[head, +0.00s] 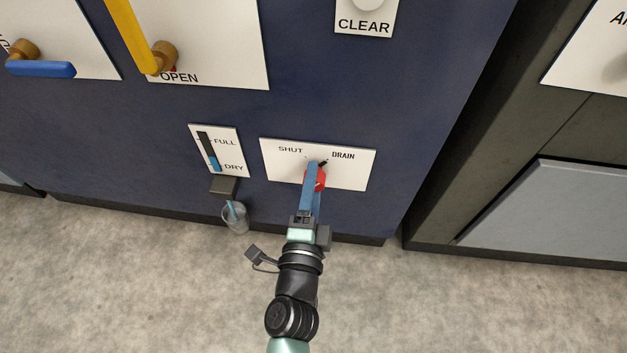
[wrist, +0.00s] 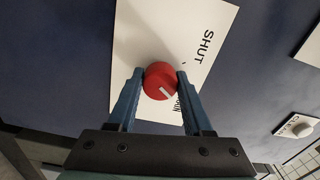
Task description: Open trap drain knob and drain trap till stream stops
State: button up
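The red drain knob (wrist: 160,80) sits on a white plate (head: 348,171) marked SHUT and DRAIN; it also shows in the head view (head: 320,182). Its white mark points to the lower right in the wrist view, toward the DRAIN word, which a finger partly hides. My gripper (wrist: 161,76) has one blue finger on each side of the knob, seemingly touching it. In the head view, a blue stream (head: 232,208) runs from a dark spout (head: 224,187) into a clear cup (head: 236,219). The FULL/DRY gauge (head: 209,152) shows blue in its lower part.
A blue handle (head: 40,69) and a yellow handle (head: 128,35) are on plates at the upper left. A white CLEAR button (head: 369,3) is above. Dark framing and a grey panel (head: 555,212) stand at the right. The concrete floor in front is clear.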

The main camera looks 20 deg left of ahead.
jog(key=o, duration=0.4)
jog(key=shift+c, duration=0.2)
jog(key=p+v, duration=0.2)
jog(key=v, duration=1.1)
